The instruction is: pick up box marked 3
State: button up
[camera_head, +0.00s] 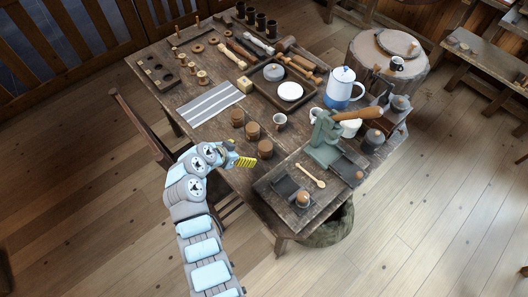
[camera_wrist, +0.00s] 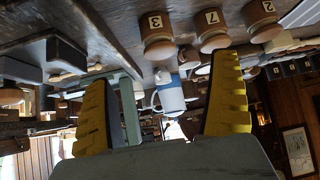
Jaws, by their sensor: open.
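The box marked 3 (camera_wrist: 157,38) is a small round wooden box with a black 3 on a pale label. It hangs at the top of the wrist view, which looks upside down. By the row's order, it seems to be the nearest round box (camera_head: 265,148) in the head view, where no number is legible. My gripper (camera_head: 245,162) has yellow fingers and is just left of and below that box in the head view. In the wrist view my gripper (camera_wrist: 163,85) is open, its fingers wide apart with nothing held. A gap shows between the fingers and the box.
Boxes marked 7 (camera_wrist: 212,30) and 2 (camera_wrist: 260,20) stand beside it in a row. A striped cloth (camera_head: 211,103) lies at the left.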

aim_at(260, 150)
jog(key=x, duration=0.8)
jog(key=shift+f, duration=0.1)
jog(key=shift+x, duration=1.5)
jog(key=shift+d, duration=0.1)
jog(key=shift+w+d+f, duration=0.2)
jog(key=shift+w+f, duration=0.05)
jog(key=shift+w+d+f+b, duration=0.2)
jog(key=shift+d+f+b, duration=0.1)
jog(key=shift+d+f, duration=0.25)
jog(key=shift+b+x, duration=0.85)
jog(key=shift+x, duration=0.2)
jog(key=shift+w+d+f+b, duration=0.15)
jog(key=shift+d+f+b, duration=0.05)
jog(key=shift+f+b, duration=0.1)
jog(key=c, duration=1.3)
